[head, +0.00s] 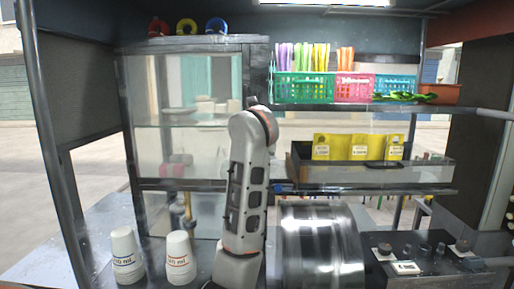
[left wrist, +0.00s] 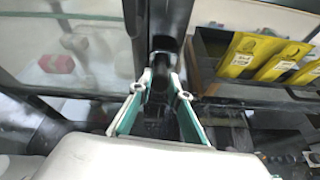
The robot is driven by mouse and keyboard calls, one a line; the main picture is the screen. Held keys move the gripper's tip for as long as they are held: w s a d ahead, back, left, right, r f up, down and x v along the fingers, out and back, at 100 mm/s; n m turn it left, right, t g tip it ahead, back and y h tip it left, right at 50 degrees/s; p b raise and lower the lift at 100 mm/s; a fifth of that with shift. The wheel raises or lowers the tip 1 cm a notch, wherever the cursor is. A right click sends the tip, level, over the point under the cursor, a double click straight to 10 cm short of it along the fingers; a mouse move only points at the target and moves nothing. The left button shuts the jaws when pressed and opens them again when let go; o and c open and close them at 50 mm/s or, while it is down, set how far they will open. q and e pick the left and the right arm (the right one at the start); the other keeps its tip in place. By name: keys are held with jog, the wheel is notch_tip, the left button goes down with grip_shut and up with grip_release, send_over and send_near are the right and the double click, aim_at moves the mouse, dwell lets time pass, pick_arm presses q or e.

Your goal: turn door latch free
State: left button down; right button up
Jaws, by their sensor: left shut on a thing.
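The door latch (left wrist: 161,58) is a dark piece on the dark upright frame in the left wrist view. My left gripper (left wrist: 163,82) has its two fingertips around the latch's lower end and is shut on it. The glass-fronted cabinet door (head: 190,135) is in the head view, left of my arm, and looks closed. In the head view my left arm stands upright in front of the frame, and it hides the gripper and the latch. My right gripper is in neither view.
Two stacks of white cups, a left one (head: 125,250) and a right one (head: 179,258), stand left of my arm. A shiny metal drum (head: 320,245) and a control panel (head: 425,255) are to the right. A rack with yellow packets (head: 360,147) hangs beside the frame, below coloured baskets (head: 304,88).

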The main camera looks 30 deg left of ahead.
pick_arm(q)
jog(key=c, duration=1.9)
grip_release()
jog(key=v, duration=1.2)
jog(key=shift+f, duration=0.1)
